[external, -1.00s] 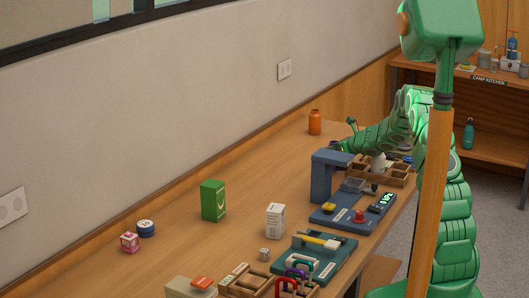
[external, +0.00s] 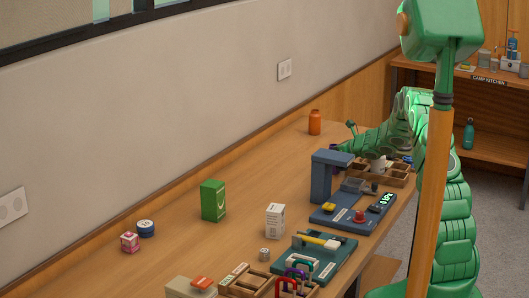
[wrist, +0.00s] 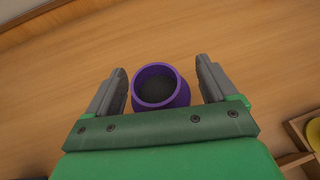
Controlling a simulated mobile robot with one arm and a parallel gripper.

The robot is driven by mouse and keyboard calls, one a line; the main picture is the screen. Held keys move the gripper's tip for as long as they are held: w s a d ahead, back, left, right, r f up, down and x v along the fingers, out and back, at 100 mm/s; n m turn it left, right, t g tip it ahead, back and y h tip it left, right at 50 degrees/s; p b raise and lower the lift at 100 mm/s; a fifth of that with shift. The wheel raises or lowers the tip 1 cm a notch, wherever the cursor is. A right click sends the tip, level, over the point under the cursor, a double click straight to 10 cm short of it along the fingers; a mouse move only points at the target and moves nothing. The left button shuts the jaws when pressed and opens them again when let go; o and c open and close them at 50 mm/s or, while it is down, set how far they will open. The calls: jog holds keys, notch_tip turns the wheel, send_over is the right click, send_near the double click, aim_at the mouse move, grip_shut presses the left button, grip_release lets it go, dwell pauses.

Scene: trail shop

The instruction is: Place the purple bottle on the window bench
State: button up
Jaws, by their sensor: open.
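The purple bottle (wrist: 160,87) is seen from above in the wrist view, with a round purple rim and a dark inside. It stands between the two fingers of my gripper (wrist: 162,82), which are open with a gap on both sides of it. In the external view my gripper is at the left end of the green arm, mostly hidden behind the blue stand. A little purple (external: 345,147) shows there. A long wooden bench (external: 165,268) runs along the wall below a window; no label marks it as the window bench.
A blue stand (external: 321,178) and wooden divided tray (external: 398,179) are close to my arm. An orange bottle (external: 315,122) stands behind. A green box (external: 213,200), white box (external: 275,220) and small tins are nearer. The bench's middle has free room.

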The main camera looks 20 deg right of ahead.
jog(key=shift+s+d+r, duration=0.1)
jog(key=shift+r, duration=0.1)
jog(key=v, duration=1)
jog(key=shift+s+d+r, duration=0.1)
jog(key=shift+s+d, duration=0.1)
jog(key=shift+s+d+r, duration=0.15)
jog(key=shift+s+d, duration=0.05)
jog(key=shift+s, duration=0.25)
